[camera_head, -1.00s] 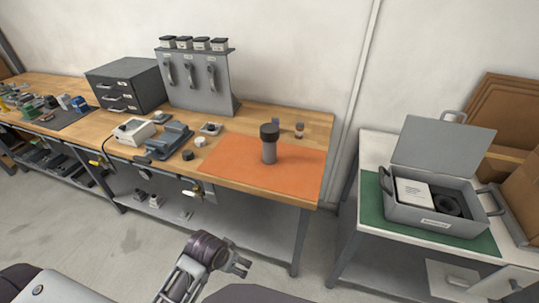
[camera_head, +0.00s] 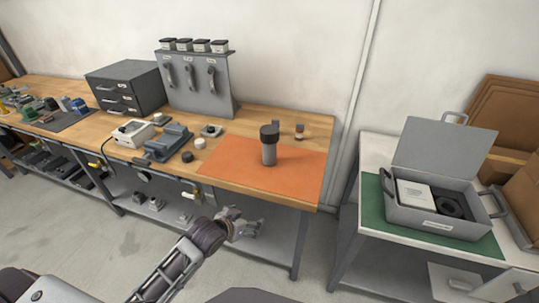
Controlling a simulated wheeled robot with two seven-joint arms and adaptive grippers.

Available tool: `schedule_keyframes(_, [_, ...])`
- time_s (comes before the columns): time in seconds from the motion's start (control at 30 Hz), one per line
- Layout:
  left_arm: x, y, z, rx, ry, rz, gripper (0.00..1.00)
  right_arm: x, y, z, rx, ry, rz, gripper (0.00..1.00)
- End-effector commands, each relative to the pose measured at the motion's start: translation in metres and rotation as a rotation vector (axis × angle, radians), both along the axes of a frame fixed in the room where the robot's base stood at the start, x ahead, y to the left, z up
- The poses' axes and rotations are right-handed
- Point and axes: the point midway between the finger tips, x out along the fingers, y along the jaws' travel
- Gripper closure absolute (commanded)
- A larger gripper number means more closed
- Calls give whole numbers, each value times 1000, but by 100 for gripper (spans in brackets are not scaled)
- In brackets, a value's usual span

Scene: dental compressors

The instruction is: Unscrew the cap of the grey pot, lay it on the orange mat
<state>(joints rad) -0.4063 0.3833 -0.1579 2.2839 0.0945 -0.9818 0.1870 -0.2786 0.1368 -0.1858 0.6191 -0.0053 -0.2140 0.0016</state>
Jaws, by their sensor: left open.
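The grey pot (camera_head: 269,154) stands upright on the orange mat (camera_head: 302,173), near the mat's middle. Its black cap (camera_head: 269,132) sits on top of it. My left gripper (camera_head: 256,224) is open and empty, in front of the bench's front edge and lower in the picture than the mat. It is apart from the pot and the cap. My right gripper is not in view.
A side table at right holds an open grey case (camera_head: 440,218).

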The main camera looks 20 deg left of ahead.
Motion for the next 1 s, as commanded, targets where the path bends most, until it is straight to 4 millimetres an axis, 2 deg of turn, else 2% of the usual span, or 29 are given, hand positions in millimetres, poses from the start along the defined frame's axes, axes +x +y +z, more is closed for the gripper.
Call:
schedule_keyframes(0.1, [23,2,9,-20,-85,-19,11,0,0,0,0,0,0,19])
schedule_keyframes(0.4, [68,8,36,-85,-274,-66,11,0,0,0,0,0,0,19])
schedule_keyframes(0.77, [105,20,72,-159,-456,-127,11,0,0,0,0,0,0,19])
schedule_keyframes(1.0, [127,32,103,-215,-579,-180,11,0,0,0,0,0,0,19])
